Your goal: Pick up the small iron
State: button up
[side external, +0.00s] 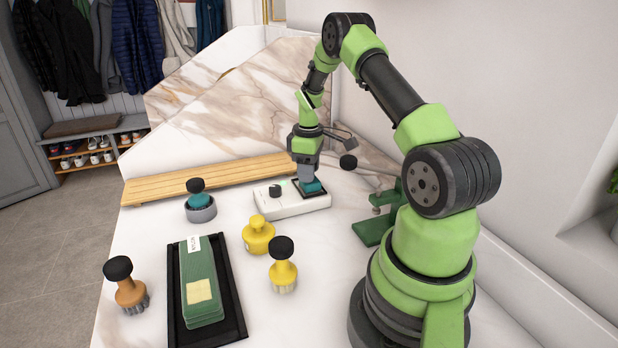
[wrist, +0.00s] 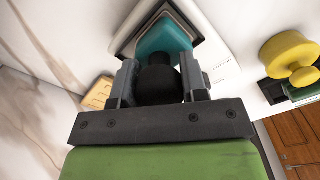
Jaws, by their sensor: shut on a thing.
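The small iron (side external: 313,187) is a teal block with a black round knob. It is at the black square pad of a white device (side external: 291,206), and I cannot tell whether it rests on the pad or is just clear of it. My gripper (side external: 306,180) points down over it and is shut on the knob. In the wrist view, the fingers of my gripper (wrist: 158,87) stand on both sides of the black knob, with the teal body (wrist: 165,42) of the iron beyond, over the dark-edged pad. The iron's underside is hidden.
A teal, black-knobbed piece (side external: 200,203) with a grey base stands left. A yellow pot (side external: 258,236), yellow brush (side external: 283,272) and brown brush (side external: 129,291) stand in front. A black tray (side external: 233,300) holds a green block. A wooden rack (side external: 160,187) lies behind; a green stand (side external: 375,229) is right.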

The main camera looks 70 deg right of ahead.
jog(key=shift+r, duration=0.1)
notch_tip(320, 180, up, 9)
jog(key=shift+w+f, duration=0.1)
jog(key=shift+f, duration=0.1)
jog(key=w+a+n, duration=0.3)
jog(key=a, duration=0.6)
jog(key=w+a+n, duration=0.3)
jog(key=w+a, duration=0.1)
jog(key=a, duration=0.4)
jog(key=shift+s+a+f+n, duration=0.7)
jog(key=shift+a+f+n, duration=0.3)
jog(key=shift+a, duration=2.2)
jog(key=shift+s+a+f+n, duration=0.7)
jog(key=shift+a+f+n, duration=0.25)
jog(key=shift+a, duration=2.25)
jog(key=shift+s+a+f+n, duration=0.7)
jog(key=shift+a+f+n, duration=0.3)
jog(key=shift+a, duration=2.2)
jog(key=shift+f, duration=0.75)
